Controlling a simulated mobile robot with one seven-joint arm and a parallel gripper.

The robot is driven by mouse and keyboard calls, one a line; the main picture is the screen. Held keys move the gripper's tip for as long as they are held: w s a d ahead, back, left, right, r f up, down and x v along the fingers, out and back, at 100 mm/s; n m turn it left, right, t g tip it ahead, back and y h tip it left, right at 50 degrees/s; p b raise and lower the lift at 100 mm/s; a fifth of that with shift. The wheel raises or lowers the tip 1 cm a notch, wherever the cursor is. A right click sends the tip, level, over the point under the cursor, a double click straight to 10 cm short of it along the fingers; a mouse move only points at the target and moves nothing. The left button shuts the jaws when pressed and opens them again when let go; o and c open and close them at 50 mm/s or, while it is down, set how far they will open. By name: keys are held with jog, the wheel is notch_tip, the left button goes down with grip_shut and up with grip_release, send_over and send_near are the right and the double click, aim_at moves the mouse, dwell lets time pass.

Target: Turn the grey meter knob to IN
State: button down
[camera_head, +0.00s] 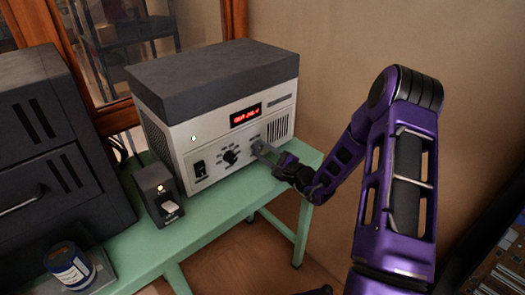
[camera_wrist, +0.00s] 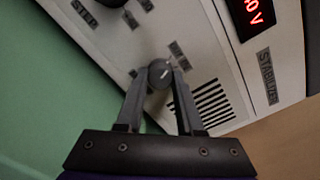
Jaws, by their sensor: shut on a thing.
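The grey meter knob (camera_wrist: 159,73) sits on the front panel of a white and dark grey stabilizer unit (camera_head: 185,140). My gripper (camera_head: 264,152) reaches the right part of that panel. In the wrist view its two fingers stand on either side of the knob, shut on it. A short pale mark shows on the knob face, pointing up and to the right in that view. In the head view the knob is mostly hidden by my fingertips.
A black selector knob (camera_head: 230,157) and a rocker switch (camera_head: 199,168) sit left of my gripper. A red lit display (camera_head: 245,115) is above. A small dark box (camera_head: 158,194) with a switch stands on the green table (camera_head: 215,213). A jar (camera_head: 69,266) stands at the lower left.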

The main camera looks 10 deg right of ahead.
jog(key=shift+m, duration=0.3)
jog(key=m+p, duration=0.1)
jog(key=m, duration=0.3)
jog(key=shift+m+p, duration=0.85)
jog(key=shift+m, duration=0.75)
jog(key=c, duration=0.5)
grip_release()
jog(key=shift+c, duration=0.2)
jog(key=shift+s, duration=0.15)
